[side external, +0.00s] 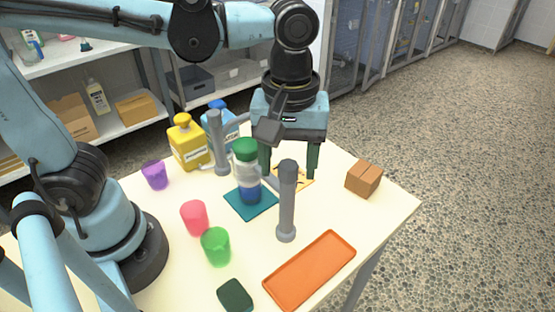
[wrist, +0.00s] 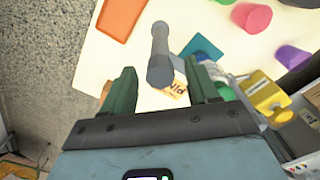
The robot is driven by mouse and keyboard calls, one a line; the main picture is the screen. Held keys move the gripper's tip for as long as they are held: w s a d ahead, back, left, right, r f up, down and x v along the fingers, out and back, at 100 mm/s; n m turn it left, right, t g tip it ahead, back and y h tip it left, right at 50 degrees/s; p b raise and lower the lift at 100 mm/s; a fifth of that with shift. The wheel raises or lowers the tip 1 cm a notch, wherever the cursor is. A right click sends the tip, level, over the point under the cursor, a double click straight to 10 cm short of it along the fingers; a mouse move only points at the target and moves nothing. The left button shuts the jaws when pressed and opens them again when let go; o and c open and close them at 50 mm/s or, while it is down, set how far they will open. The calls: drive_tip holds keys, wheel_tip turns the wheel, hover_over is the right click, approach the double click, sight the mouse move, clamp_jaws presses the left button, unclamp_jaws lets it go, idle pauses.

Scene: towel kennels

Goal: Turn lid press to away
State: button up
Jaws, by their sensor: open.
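An upright grey post (side external: 287,205) stands near the table's middle, with a short grey bar toward the jar. A second grey post (side external: 217,150) with a side bar stands behind the jar. Which of them is the lid press I cannot tell for sure. My gripper (side external: 289,172) is open, pointing down behind the near post. In the wrist view a grey post (wrist: 160,45) shows ahead of and between my open fingers (wrist: 160,75); no contact is clear. The green-capped jar (side external: 247,172) stands on a teal mat (side external: 250,208). A lettered card (wrist: 178,89) lies beneath my gripper.
An orange tray (side external: 310,270) and a brown box (side external: 364,178) lie to the right. Red (side external: 194,217), green (side external: 216,246) and purple (side external: 154,174) cups stand to the left. A yellow bottle (side external: 189,145) and a blue bottle (side external: 221,118) stand at the back.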

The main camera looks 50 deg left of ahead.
drive_tip(key=shift+f, duration=0.2)
clamp_jaws()
idle(0.3)
